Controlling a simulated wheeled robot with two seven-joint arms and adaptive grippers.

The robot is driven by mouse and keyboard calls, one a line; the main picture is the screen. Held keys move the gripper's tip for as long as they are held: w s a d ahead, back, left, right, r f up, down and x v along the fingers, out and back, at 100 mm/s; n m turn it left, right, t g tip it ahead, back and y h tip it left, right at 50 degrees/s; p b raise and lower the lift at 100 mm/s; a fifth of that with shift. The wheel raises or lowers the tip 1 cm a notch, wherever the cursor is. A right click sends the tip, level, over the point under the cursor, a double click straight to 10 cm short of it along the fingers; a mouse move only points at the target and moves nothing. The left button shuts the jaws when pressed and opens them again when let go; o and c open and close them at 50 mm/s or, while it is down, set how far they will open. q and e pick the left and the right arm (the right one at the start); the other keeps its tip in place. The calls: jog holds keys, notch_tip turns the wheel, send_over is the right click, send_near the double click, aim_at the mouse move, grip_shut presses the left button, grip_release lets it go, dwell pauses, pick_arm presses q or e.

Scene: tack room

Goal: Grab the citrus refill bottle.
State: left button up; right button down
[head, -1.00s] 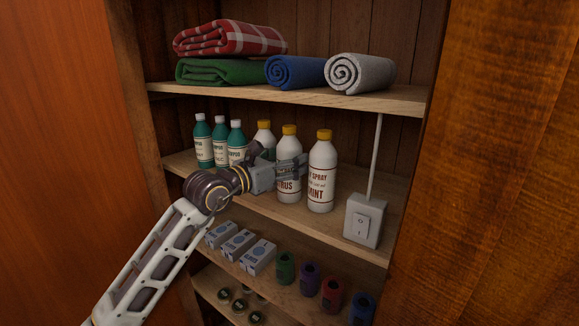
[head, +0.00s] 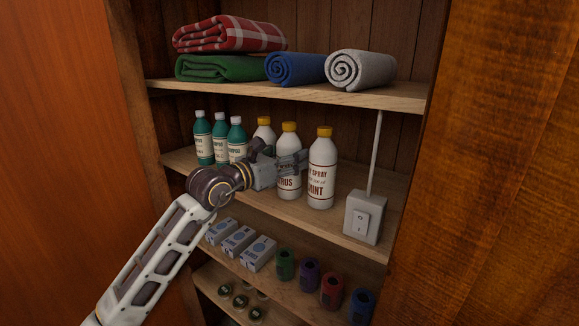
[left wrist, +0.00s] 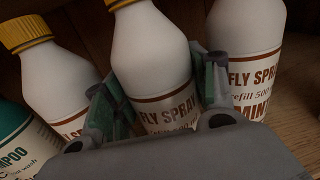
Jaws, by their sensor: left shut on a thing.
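The citrus refill bottle (head: 288,143) is white with a yellow cap and a label whose visible end reads "RUS". It stands upright on the middle shelf, between another white bottle (head: 264,131) and the mint bottle (head: 322,157). My left gripper (head: 291,161) is shut on the citrus bottle around its body, partly covering the label. In the left wrist view the citrus bottle (left wrist: 150,50) sits between the two fingers of my left gripper (left wrist: 163,98), and its lower part is hidden by the gripper. My right gripper is not in view.
Several green shampoo bottles (head: 220,138) stand to the left. The mint bottle (left wrist: 245,55) is close beside the right finger. A switch box (head: 363,218) is on the right. Rolled towels (head: 296,69) lie on the shelf above; boxes (head: 239,241) and coloured rolls (head: 308,274) are below.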

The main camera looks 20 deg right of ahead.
aim_at(281, 146)
pick_arm(q)
jog(key=shift+r, duration=0.2)
